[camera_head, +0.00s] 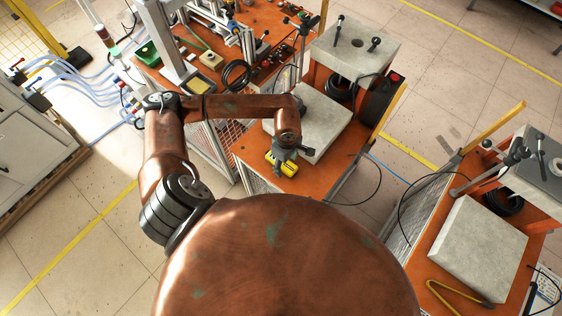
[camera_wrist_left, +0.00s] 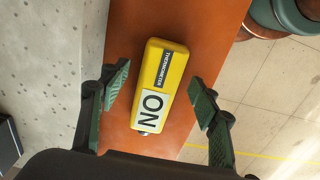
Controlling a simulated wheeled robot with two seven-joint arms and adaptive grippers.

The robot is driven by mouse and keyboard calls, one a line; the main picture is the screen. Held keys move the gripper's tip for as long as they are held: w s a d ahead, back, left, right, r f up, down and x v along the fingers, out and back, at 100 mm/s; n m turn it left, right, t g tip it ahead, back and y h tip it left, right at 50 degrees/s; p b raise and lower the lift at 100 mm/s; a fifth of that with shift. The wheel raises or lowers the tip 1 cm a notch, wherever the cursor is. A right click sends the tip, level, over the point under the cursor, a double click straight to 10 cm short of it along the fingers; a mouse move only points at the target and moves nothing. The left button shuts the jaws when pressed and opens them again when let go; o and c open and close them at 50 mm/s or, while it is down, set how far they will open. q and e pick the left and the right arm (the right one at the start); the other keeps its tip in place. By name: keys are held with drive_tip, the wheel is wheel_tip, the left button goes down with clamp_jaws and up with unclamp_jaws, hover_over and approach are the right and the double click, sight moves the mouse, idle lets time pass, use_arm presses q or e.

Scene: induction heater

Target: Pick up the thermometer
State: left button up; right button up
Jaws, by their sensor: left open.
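The thermometer is a yellow box (camera_wrist_left: 161,80) with a dark "THERMOMETER" label and a white "ON" label in the left wrist view. It lies on the orange table top (camera_wrist_left: 190,28). My left gripper (camera_wrist_left: 160,92) is open, with one green-padded finger on each side of the thermometer. Neither finger appears to touch it. In the head view, my left gripper (camera_head: 286,158) is above the thermometer (camera_head: 282,165) near the table's front edge, hiding part of it. My right gripper is not in view.
A grey slab (camera_head: 322,125) lies close beside the thermometer; it also shows in the left wrist view (camera_wrist_left: 50,50). The table edge and floor are on the other side. A second orange table with a grey slab (camera_head: 478,248) and yellow tongs (camera_head: 455,298) stands at the right.

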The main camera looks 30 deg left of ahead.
use_arm(q)
drive_tip(key=c, duration=1.4)
